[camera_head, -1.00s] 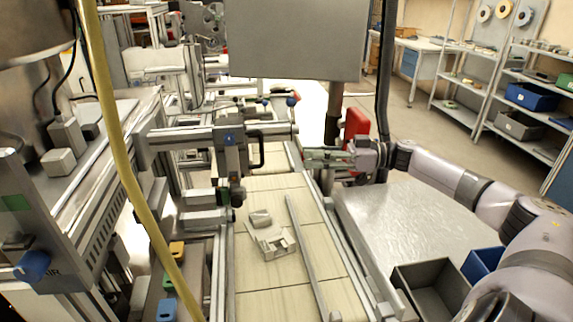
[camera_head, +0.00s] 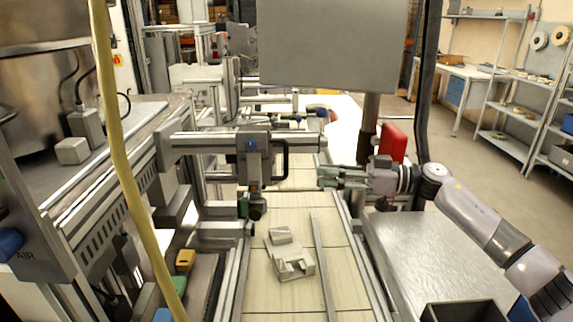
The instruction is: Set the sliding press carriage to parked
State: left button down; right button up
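The press carriage (camera_head: 257,165) is a grey block on a horizontal rail (camera_head: 200,143) that crosses above the tiled conveyor bed. It sits right of the rail's middle. A black D-shaped handle (camera_head: 286,160) is on its right side, and a dark press head hangs below it. My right gripper (camera_head: 321,178) comes in from the right, with its fingers pointing left toward the handle. Its two greenish fingers look parted, with nothing between them. It appears apart from the handle, just right of it. No mark for the parked position can be made out. My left gripper is not in view.
A pale block-like part (camera_head: 291,262) lies on the bed below the carriage, beside a long guide bar (camera_head: 323,268). A grey hanging panel (camera_head: 333,45) and its post stand behind. A yellow hose (camera_head: 122,160) runs down the left. A metal table (camera_head: 430,255) is at right.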

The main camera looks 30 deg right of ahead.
aim_at(286, 172)
jog(key=p+x, duration=0.2)
jog(key=x, duration=0.8)
jog(key=shift+a, duration=0.1)
jog(key=shift+r, duration=0.1)
jog(key=c, duration=0.7)
grip_shut()
